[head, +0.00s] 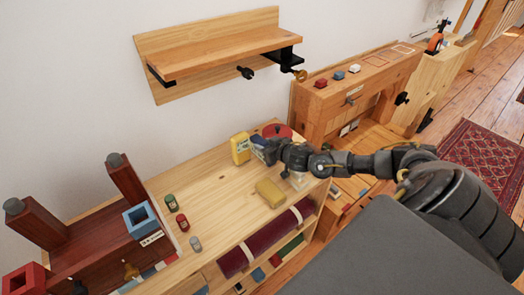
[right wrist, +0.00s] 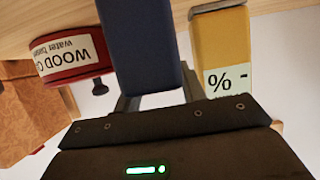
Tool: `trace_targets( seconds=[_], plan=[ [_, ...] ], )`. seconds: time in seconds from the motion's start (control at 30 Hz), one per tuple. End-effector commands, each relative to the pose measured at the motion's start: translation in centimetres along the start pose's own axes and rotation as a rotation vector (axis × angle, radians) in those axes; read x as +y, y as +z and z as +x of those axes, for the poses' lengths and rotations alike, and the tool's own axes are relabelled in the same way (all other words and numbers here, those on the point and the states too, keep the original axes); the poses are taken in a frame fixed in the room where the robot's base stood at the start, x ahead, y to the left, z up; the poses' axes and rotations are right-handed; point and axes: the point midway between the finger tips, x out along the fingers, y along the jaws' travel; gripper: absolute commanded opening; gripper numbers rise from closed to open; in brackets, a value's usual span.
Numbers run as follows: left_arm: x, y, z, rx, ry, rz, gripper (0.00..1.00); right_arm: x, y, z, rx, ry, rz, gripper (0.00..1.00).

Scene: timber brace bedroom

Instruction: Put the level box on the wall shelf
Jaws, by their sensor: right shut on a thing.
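My right gripper (head: 268,151) is shut on a dark blue box (right wrist: 139,45) over the back of the pale wooden bench. The blue box (head: 258,140) is mostly hidden by the gripper in the head view, and no label on it can be read, so I cannot confirm that it is the level box. In the right wrist view it stands out between the fingers. Whether it touches the bench top is unclear. The wooden wall shelf (head: 220,53) is above and left of the gripper, with a bare top. My left gripper is not in view.
A yellow box (head: 240,148) marked "%" stands just left of the blue box, and a red tin (right wrist: 75,52) stands on its other side. A yellow block (head: 270,192) and several small jars (head: 182,222) are on the bench. Black clamps (head: 285,58) hang at the shelf's right end.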

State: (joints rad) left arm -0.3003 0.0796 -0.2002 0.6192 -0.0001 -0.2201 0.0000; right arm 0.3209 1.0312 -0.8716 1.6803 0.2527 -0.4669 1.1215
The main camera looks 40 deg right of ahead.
Motion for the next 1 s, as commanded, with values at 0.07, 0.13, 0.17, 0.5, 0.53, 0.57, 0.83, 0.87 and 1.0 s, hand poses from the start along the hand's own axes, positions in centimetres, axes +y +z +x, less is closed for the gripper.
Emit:
trace_targets(
  seconds=[0.07, 0.13, 0.17, 0.5, 0.53, 0.57, 0.83, 0.87, 1.0],
  plan=[
    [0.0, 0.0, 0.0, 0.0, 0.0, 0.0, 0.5, 0.0, -0.1, 0.0, 0.002, 0.0, 0.0, 0.12],
    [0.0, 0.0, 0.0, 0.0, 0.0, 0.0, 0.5, 0.0, -0.1, 0.0, 0.002, 0.0, 0.001, 0.12],
    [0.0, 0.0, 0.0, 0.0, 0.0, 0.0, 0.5, 0.0, -0.1, 0.0, 0.002, 0.0, 0.001, 0.12],
    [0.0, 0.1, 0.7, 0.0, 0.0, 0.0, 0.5, 0.1, -2.1, -0.8, 0.005, 0.0, 0.001, 0.12],
    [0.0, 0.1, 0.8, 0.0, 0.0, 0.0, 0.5, 0.0, -2.6, -1.0, 0.005, -0.001, 0.0, 0.12],
    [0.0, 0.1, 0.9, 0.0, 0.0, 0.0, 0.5, 0.1, -3.1, -1.2, 0.006, -0.001, -0.001, 0.12],
    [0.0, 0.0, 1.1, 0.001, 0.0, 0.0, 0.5, 2.7, -6.3, -6.7, 0.0, 0.002, -0.008, 0.12],
    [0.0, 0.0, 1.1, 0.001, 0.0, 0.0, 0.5, 3.0, -6.8, -7.4, 0.0, 0.001, -0.01, 0.12],
    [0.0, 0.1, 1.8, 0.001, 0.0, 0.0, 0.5, 4.9, -6.8, -10.3, -0.007, 0.002, -0.01, 0.12]
  ],
)
